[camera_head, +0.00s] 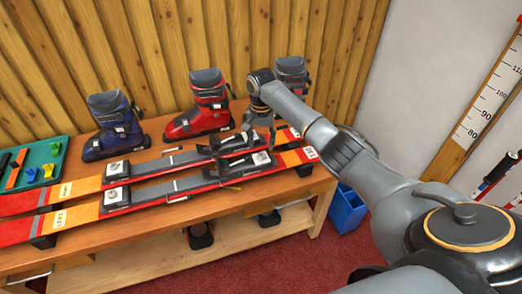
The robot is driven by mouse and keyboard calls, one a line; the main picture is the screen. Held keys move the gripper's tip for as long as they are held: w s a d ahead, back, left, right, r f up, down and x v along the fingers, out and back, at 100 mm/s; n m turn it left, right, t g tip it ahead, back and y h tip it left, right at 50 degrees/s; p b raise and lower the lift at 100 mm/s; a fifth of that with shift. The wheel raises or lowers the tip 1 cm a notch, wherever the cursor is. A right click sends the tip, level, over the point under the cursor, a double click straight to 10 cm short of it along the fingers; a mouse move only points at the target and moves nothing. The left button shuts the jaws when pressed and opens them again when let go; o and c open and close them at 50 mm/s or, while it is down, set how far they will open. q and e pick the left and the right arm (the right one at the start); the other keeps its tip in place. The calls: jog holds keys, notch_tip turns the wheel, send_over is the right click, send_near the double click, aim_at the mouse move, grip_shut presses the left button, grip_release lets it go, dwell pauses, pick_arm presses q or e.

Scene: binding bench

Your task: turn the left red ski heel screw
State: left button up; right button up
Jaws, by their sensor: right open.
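Two red and orange skis lie side by side on the wooden bench; the front ski (165,198) has a "LEFT" label at its left end, and the rear ski (75,189) lies behind it. The front ski carries a black binding piece (224,172) and a bright plate (262,158) toward its right. The heel screw itself is too small to make out. My right gripper (260,142) is open, pointing down over the right part of the skis, close to the bindings. I cannot tell whether it touches anything. My left gripper is not in view.
A blue boot (113,128), a red boot (205,105) and a grey boot (291,72), partly hidden by my arm, stand behind the skis. A green tray (40,154) with small coloured items is at left. A blue bin (347,208) stands beside the bench (190,212).

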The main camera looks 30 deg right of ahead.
aim_at(261, 154)
notch_tip(261, 154, down, 5)
jog(key=shift+r, duration=0.1)
dwell(0.3)
grip_shut()
